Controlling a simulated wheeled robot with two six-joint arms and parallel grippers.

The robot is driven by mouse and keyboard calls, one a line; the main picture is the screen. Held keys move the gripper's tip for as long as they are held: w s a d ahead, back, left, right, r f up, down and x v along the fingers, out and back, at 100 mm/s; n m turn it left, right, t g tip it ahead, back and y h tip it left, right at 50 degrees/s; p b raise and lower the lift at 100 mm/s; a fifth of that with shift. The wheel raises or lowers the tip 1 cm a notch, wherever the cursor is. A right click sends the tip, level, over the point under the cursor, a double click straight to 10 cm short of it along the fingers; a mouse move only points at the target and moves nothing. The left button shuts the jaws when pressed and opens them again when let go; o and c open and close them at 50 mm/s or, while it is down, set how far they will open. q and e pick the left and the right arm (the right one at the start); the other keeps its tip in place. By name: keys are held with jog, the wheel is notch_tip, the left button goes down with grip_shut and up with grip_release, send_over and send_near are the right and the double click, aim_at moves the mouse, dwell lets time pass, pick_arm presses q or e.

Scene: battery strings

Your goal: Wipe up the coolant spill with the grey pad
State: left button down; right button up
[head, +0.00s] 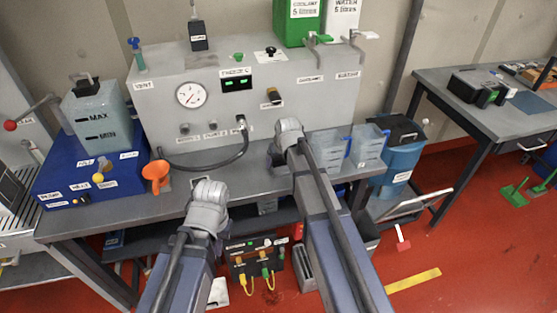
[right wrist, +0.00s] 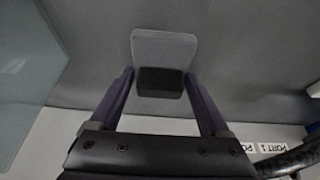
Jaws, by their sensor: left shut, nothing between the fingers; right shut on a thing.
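My right gripper (right wrist: 158,80) is shut on the grey pad (right wrist: 164,48), a small block with a light grey part and a dark part between the fingers. Grey worktop (right wrist: 90,40) lies behind it; I cannot tell whether the pad touches it. In the head view my right arm reaches the worktop in front of the panel, left of the clear bins, and its wrist largely hides the gripper (head: 276,157). My left gripper (head: 199,182) is shut and empty over the front of the worktop, mostly behind its own wrist. I cannot make out the coolant spill.
A grey panel (head: 300,92) with a gauge stands at the back, with a black hose (head: 215,166) curving over the worktop. An orange funnel (head: 156,175) and blue box (head: 75,185) are left. Clear bins (head: 368,146) and a blue bucket (head: 402,155) are right.

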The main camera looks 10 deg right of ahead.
aim_at(281, 170)
jog(key=shift+s, duration=1.8)
jog(key=shift+r, duration=0.1)
jog(key=shift+w, duration=0.2)
jog(key=shift+w, duration=1.75)
jog(key=shift+w, duration=0.1)
jog(key=shift+w+a, duration=0.1)
jog(key=shift+w, duration=1.7)
jog(key=shift+s+f, duration=0.1)
jog(key=shift+f, duration=0.1)
